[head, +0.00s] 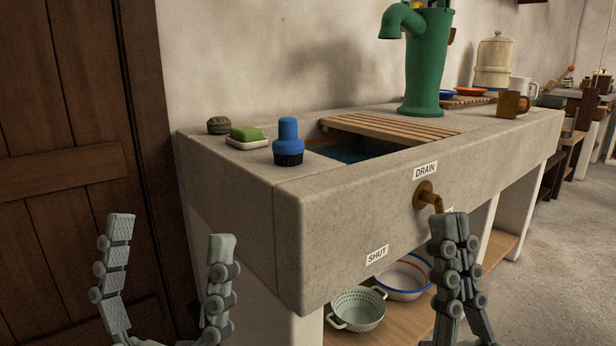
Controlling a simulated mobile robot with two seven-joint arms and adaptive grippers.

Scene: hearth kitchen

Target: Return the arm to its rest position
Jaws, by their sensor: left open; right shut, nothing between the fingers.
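My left gripper (170,232) is at the lower left of the head view, in front of the wooden door and the sink's left end. Its two fingers stand upright and wide apart, with nothing between them. My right gripper (455,222) is at the lower right, in front of the sink's front face. Its fingers are together and hold nothing. It is just below the brass drain tap (427,194) in the picture; I cannot tell whether they touch. Both forearms are out of view below.
The stone sink (370,205) fills the middle, with a green pump (428,62), slatted board (392,127), blue brush (288,142) and green soap (246,133) on top. A colander (358,310) and a basin (402,278) sit on the shelf below. Floor is clear at right.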

